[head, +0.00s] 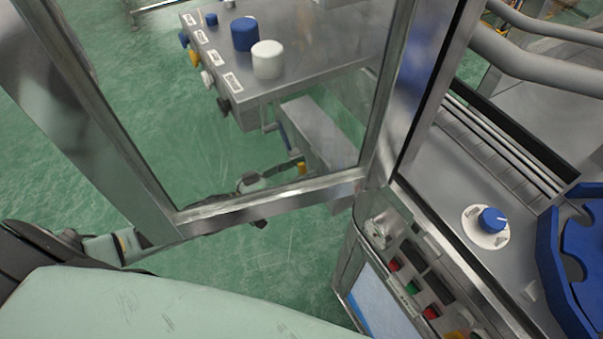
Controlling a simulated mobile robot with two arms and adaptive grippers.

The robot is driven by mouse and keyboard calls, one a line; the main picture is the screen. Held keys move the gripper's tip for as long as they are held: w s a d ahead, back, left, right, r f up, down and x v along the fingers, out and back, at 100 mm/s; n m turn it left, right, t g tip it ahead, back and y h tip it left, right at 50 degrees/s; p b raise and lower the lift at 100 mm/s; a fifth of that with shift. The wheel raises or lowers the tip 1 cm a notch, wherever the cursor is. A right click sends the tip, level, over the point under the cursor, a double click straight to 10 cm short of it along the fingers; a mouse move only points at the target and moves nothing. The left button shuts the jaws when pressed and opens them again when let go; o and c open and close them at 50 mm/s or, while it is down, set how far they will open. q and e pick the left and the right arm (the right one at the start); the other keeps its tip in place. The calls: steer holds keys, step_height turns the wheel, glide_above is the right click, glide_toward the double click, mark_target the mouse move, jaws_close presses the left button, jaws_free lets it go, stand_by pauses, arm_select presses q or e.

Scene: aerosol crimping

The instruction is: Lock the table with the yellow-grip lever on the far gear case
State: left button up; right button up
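A small yellow piece (302,168), which looks like the lever's yellow grip, shows through the glass pane beside the grey housing (322,135) under the machine's top. A thin blue bar (284,131) shows just above it. My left gripper (278,180), dark and small, reaches in from the left behind the glass. Its tip end is close to the yellow piece; I cannot tell whether they touch. The door frame's lower bar hides part of the gripper, and its fingers are too small to read. My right gripper is not in view.
A framed glass door (270,203) stands open across the view, in front of the far machine (310,50) with blue and white caps. A button panel (425,290) and a blue knob (492,220) are at the right. Green floor (250,265) is clear below the door.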

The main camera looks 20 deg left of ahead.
arm_select(q)
steer(key=v, duration=1.2)
stand_by(0.3)
